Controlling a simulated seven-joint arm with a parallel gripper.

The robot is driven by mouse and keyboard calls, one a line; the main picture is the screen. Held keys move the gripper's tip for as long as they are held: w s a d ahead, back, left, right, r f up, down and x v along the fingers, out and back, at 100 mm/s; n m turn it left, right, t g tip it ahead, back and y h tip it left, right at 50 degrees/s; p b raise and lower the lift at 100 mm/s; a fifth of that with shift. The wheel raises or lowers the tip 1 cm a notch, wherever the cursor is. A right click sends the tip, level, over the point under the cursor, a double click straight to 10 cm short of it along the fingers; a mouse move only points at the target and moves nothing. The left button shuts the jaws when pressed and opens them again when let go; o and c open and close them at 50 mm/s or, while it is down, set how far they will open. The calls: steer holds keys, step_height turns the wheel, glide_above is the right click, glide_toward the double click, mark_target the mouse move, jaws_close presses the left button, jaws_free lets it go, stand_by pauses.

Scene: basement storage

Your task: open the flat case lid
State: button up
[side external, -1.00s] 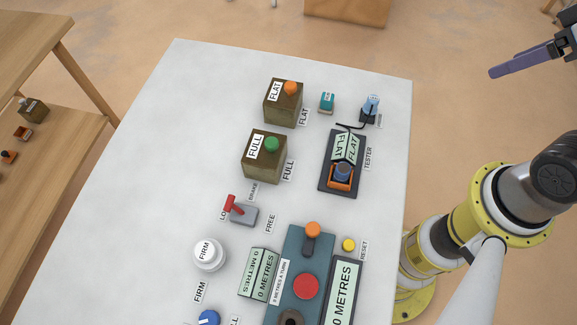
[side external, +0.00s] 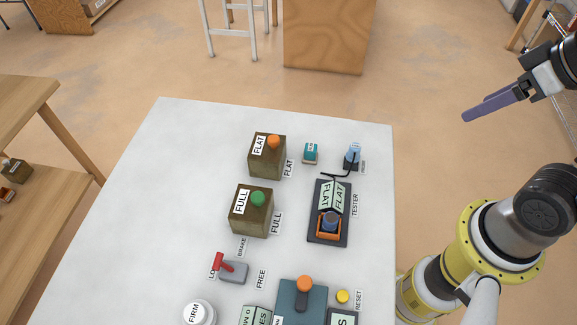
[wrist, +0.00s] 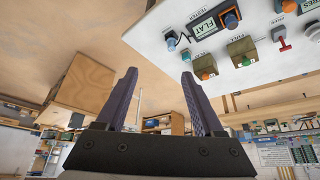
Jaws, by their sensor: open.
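The flat case is a dark olive box (side external: 264,163) with an orange knob on top and a white FLAT label. It stands upright near the far end of the white table, and its lid looks shut. In the wrist view, the flat case (wrist: 205,69) is at the upper right, beyond the fingers. My gripper (side external: 492,104) is out past the table's right edge, well away from the case. In the wrist view, my gripper (wrist: 160,75) has its two purple fingers apart with nothing between them.
A matching FULL case (side external: 250,217) with a green knob stands just nearer. Right of the flat case are a teal block (side external: 310,154), a small blue-topped part (side external: 353,158) with a black cable, and a tester (side external: 343,229). A red brake lever (side external: 220,262) is nearer. The table's left side is clear.

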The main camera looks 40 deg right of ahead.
steer(key=shift+c, duration=0.3)
steer(key=w+a+r+n, duration=0.2)
steer(key=w+r+n, duration=0.3)
steer(key=w+r, duration=0.4)
steer(key=n+g, duration=0.6)
steer(key=n, duration=0.2)
glide_above(273, 138)
step_height(273, 138, down, 18)
step_height(273, 138, down, 14)
steer(key=shift+r, duration=0.2)
